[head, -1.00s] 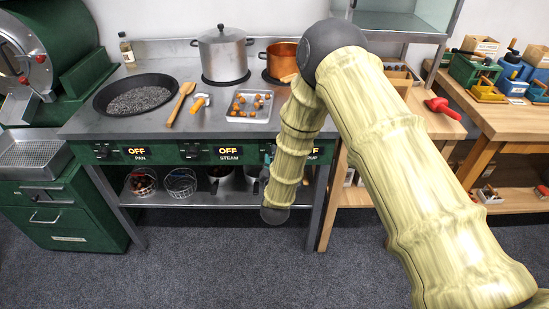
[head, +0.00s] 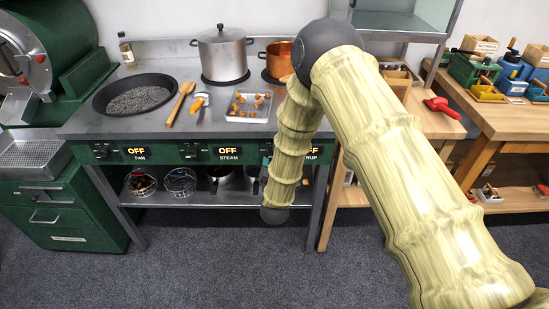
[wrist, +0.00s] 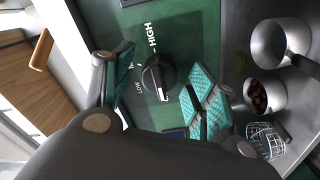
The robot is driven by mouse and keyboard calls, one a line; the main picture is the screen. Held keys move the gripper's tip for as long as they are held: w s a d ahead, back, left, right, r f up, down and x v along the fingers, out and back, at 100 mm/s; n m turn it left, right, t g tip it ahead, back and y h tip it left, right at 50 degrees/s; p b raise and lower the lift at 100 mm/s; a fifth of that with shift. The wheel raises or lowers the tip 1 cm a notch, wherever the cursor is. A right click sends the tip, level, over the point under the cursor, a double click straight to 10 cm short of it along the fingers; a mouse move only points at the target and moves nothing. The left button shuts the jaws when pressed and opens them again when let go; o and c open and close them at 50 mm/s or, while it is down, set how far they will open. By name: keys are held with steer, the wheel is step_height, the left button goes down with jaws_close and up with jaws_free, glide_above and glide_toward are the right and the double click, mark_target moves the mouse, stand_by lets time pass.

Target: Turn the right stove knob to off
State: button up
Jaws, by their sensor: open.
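The right stove knob (wrist: 157,78) is black and round with a white pointer mark, on the green panel (wrist: 195,30) in the wrist view. HIGH and LOW are printed beside it. The pointer mark faces toward the lower part of that picture. My gripper (wrist: 161,92) is open, its teal-padded fingers on either side of the knob; whether they touch it I cannot tell. The pan knob (head: 101,152) and steam knob (head: 191,152) sit farther left, beside displays reading OFF.
On the stove top stand a black pan (head: 135,96), a steel pot (head: 222,52), a copper pot (head: 279,60) and a chestnut tray (head: 233,116). Below the panel, a shelf holds wire baskets (head: 180,182) and pots (wrist: 268,93). A wooden bench (head: 440,125) stands to the right.

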steer(key=shift+s, duration=0.1)
steer(key=s, duration=1.1)
steer(key=shift+s, duration=0.4)
steer(key=s+d+f+m+g+p, duration=0.1)
steer(key=s+d+f+m+g, duration=0.65)
steer(key=s+d+f, duration=0.75)
steer(key=s+d+f+m+g, duration=0.1)
steer(key=s+d+g, duration=0.1)
steer(key=s, duration=0.6)
steer(key=s+d+f+m+g+p, duration=0.1)
steer(key=s+d+f+m+g, duration=0.1)
steer(key=s+g, duration=0.3)
steer(key=s+d+f+m+g, duration=0.1)
steer(key=s+d+m+g, duration=0.1)
steer(key=s, duration=0.9)
steer(key=shift+s+d+f+g, duration=0.25)
steer(key=shift+d+f+g, duration=0.15)
steer(key=shift+d+g, duration=0.35)
